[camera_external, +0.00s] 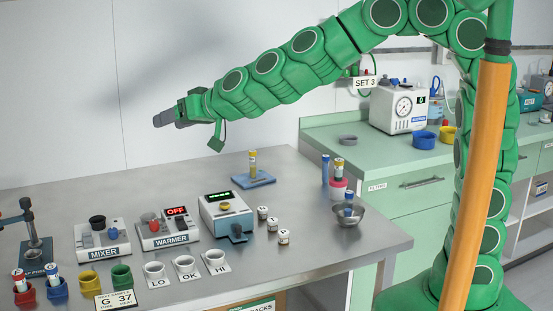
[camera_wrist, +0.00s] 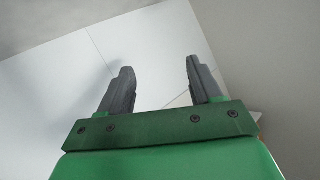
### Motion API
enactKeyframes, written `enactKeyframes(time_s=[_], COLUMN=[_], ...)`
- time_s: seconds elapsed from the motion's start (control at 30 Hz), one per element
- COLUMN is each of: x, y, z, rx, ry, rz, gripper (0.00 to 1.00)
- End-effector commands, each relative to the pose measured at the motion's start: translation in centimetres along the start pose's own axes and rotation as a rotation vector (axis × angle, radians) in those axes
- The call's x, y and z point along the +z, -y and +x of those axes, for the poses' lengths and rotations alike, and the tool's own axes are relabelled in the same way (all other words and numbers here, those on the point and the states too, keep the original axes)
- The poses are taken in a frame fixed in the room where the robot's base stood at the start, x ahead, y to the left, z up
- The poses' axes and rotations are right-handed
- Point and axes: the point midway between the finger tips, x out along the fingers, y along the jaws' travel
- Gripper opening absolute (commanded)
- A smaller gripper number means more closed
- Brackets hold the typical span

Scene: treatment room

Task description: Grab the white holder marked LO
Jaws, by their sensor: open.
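The white holder marked LO (camera_external: 155,271) stands on the steel table near its front edge. It is the leftmost of three white cup-like holders, beside the holders marked OK (camera_external: 184,266) and HI (camera_external: 216,262). My gripper (camera_external: 163,119) is high above the table, well above and behind the holders, and points left. It also shows in the wrist view (camera_wrist: 158,78), where its two grey fingers are apart with nothing between them. The wrist view shows only wall and ceiling surfaces, no holder.
A yellow cup (camera_external: 89,280) and a green cup (camera_external: 122,276) stand left of the LO holder, with a sign (camera_external: 116,299) reading G 37 in front. The mixer (camera_external: 102,240) and warmer (camera_external: 168,230) stand behind. Small jars (camera_external: 283,237) stand to the right.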

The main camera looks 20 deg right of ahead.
Motion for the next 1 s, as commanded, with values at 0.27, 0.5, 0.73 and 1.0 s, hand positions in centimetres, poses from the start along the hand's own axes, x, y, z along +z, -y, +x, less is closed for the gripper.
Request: enactKeyframes(time_s=[0.27,0.5,0.73,1.0], x=[2.3,5.5,8.4,10.7], y=[4.3,6.7,7.9,8.7], z=[2.4,2.6,1.6,0.2], rx=[0.097,0.221,0.336,0.425], ry=[-0.123,-0.213,-0.278,-0.321], rz=[-0.022,-0.068,-0.124,-0.174], gripper=[0.64,0.64,0.64,0.64])
